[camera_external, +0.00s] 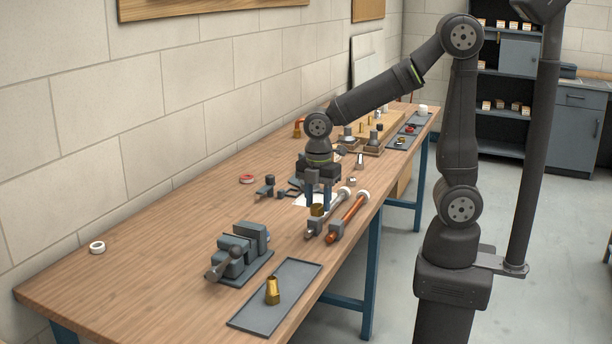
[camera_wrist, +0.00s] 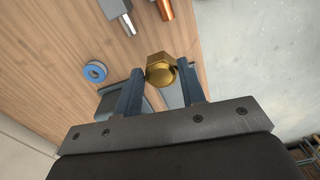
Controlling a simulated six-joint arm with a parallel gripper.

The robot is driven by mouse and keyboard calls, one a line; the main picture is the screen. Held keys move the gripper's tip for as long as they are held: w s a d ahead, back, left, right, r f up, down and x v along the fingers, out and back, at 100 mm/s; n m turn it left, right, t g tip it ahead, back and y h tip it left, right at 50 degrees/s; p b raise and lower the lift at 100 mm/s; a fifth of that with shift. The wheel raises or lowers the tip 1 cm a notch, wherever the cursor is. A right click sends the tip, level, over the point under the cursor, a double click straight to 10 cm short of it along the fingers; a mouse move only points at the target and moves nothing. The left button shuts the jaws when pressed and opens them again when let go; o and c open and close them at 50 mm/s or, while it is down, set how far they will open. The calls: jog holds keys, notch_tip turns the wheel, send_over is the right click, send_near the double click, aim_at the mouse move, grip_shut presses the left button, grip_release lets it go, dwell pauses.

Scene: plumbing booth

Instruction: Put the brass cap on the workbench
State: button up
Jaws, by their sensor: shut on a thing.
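The brass cap (camera_wrist: 160,70) is a gold, hex-sided piece held between the two fingertips of my gripper (camera_wrist: 160,82) in the wrist view. In the external view the cap (camera_external: 317,210) shows just below the fingers of my gripper (camera_external: 318,203), beside the pipes. My gripper is shut on it and points down over the wooden workbench (camera_external: 175,235). The exact gap between the cap and the bench top is hard to tell.
A steel pipe (camera_external: 329,219) and a copper pipe (camera_external: 348,218) lie close to my gripper. A grey vise (camera_external: 240,252) and a grey tray (camera_external: 254,314) with a brass fitting (camera_external: 272,291) are nearer the camera. The bench's left part is mostly clear.

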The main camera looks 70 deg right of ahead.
jog(key=shift+d+r, duration=0.2)
jog(key=shift+d, duration=0.1)
jog(key=w+d+m, duration=0.3)
jog(key=d+m, duration=0.1)
jog(key=d, duration=0.7)
jog(key=w+d+r+m, duration=0.1)
jog(key=w+d+m, duration=0.3)
jog(key=d, duration=0.8)
jog(key=w+d+m, duration=0.1)
jog(key=d+m, duration=0.4)
jog(key=d, duration=0.6)
jog(key=s+d+m, duration=0.4)
jog(key=s+d, duration=0.3)
jog(key=d, duration=0.3)
jog(key=s+d+f+m, duration=0.1)
jog(key=s+d+m, duration=0.2)
jog(key=s+d, duration=0.55)
jog(key=s+d+m, duration=0.4)
jog(key=d, duration=0.9)
jog(key=w+f, duration=0.2)
jog(key=w, duration=0.1)
jog(key=w+f, duration=0.2)
jog(key=w, duration=0.2)
jog(key=w+f, duration=0.3)
jog(key=w, duration=0.1)
jog(key=shift+a, duration=0.4)
jog(key=shift+w+f, duration=0.1)
jog(key=shift+f, duration=1.95)
jog(key=shift+f, duration=0.1)
